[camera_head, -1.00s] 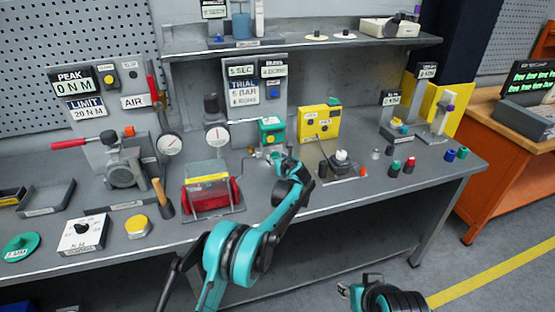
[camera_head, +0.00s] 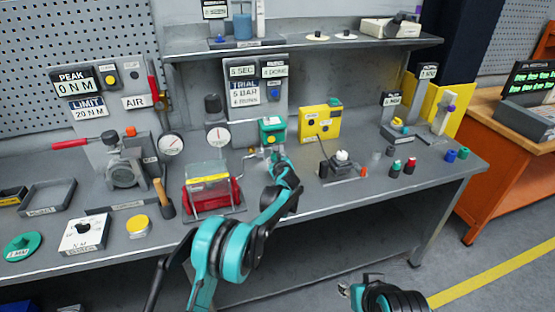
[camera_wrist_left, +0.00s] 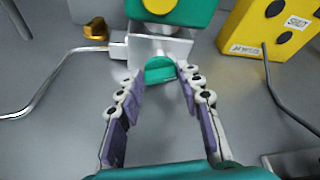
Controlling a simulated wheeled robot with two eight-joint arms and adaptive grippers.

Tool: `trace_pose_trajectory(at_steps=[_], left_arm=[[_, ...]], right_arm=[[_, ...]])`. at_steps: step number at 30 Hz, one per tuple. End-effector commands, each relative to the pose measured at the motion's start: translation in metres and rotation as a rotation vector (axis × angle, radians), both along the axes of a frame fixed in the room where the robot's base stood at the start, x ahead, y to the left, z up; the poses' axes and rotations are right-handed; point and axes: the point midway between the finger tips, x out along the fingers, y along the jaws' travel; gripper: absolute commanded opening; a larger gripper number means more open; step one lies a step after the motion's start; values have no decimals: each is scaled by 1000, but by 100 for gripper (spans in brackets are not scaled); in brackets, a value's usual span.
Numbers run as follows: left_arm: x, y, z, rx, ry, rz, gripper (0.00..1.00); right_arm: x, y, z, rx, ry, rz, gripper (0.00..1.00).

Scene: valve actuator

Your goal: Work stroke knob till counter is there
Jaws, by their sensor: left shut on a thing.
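A green actuator box (camera_head: 272,131) stands on a metal mount at the middle of the bench. In the left wrist view, a green knob (camera_wrist_left: 160,69) sits under this box (camera_wrist_left: 185,10), on the front of its metal block. My left gripper (camera_wrist_left: 160,80) is shut on the knob, with a fingertip at each side. In the head view my left gripper (camera_head: 277,160) hides the knob. The counter panel (camera_head: 256,90) behind has small labels that seem to read "5 SEC", "4 DONE" and "TRIAL 5 BAR 4 RUNS". My right gripper (camera_head: 346,290) is low, in front of the bench.
A yellow box (camera_head: 320,123) stands right of the actuator. A clear-covered red unit (camera_head: 211,190) is to the left, and a dial gauge (camera_head: 218,136) is behind it. A small device with a white knob (camera_head: 342,158) lies to the right.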

Motion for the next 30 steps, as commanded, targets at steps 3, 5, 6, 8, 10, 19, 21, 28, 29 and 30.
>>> trace_pose_trajectory(at_steps=[3, 5, 6, 8, 10, 19, 21, 28, 29, 30], left_arm=[[-1, 2, -1, -74, -24, 1, 7], [-1, 3, -2, -106, -34, 1, 7], [-1, 3, -2, -124, -40, 1, 7], [-1, 3, -2, -150, -49, 0, 7], [-1, 3, -2, -174, -56, 1, 7], [-1, 3, -2, -220, -70, 0, 7], [-1, 3, -2, -222, -71, 1, 7], [-1, 3, -3, -221, -71, 1, 7], [-1, 3, -3, -221, -71, 1, 38], [-1, 3, -3, -221, -71, 1, 49]], right_arm=[[0, 0, -1, 0, 0, 0, 40], [0, 0, -1, 0, 0, 0, 40], [0, 0, -2, 0, 0, 0, 40], [0, 0, -2, 0, 0, 0, 40], [0, 0, -2, 0, 0, 0, 40], [0, 0, -3, 0, 0, 0, 40], [0, 0, -3, 0, 0, 0, 40], [0, 0, -3, 0, 0, 0, 40], [0, 0, -3, 0, 0, 0, 40], [0, 0, -3, 0, 0, 0, 40]])
